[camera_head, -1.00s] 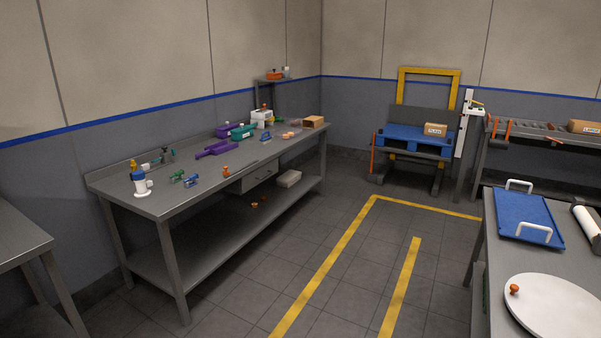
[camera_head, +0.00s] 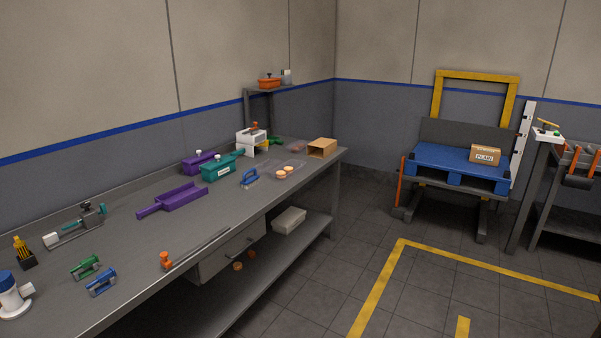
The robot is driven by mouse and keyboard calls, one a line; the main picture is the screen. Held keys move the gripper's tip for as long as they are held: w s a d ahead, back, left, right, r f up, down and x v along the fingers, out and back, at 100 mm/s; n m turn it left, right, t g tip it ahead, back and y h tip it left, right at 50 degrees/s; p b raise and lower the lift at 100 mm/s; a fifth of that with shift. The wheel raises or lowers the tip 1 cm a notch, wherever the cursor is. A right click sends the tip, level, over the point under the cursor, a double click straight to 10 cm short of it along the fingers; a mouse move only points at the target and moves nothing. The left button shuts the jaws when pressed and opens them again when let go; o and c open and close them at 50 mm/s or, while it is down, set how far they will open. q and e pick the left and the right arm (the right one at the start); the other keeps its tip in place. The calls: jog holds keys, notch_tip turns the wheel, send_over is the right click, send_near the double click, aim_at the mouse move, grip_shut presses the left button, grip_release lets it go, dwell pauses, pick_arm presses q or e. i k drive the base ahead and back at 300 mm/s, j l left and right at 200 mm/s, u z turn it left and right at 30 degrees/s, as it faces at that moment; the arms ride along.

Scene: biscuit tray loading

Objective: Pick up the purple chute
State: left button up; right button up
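The purple chute (camera_head: 176,202) is a long open trough with a narrow handle-like end at its left. It lies flat on the grey metal workbench (camera_head: 140,248), near the middle of its depth. A second purple item, a box with a white knob (camera_head: 197,162), stands behind it, beside a teal box with a white knob (camera_head: 221,170). Neither of my grippers shows in the view.
Green (camera_head: 86,267) and blue (camera_head: 101,282) clamp-like tools and an orange-knobbed item (camera_head: 166,261) lie in front of the chute. A cardboard box (camera_head: 322,148) stands at the bench's far end. The floor (camera_head: 330,285) right of the bench is clear.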

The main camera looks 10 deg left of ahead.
aim_at(170, 201)
jog(key=i+l+u, duration=0.1)
jog(key=i+u, duration=0.25)
jog(key=i, duration=0.15)
jog(key=i+l+u, duration=0.35)
jog(key=i, duration=0.2)
jog(key=i+l+u, duration=0.35)
jog(key=i+j, duration=0.1)
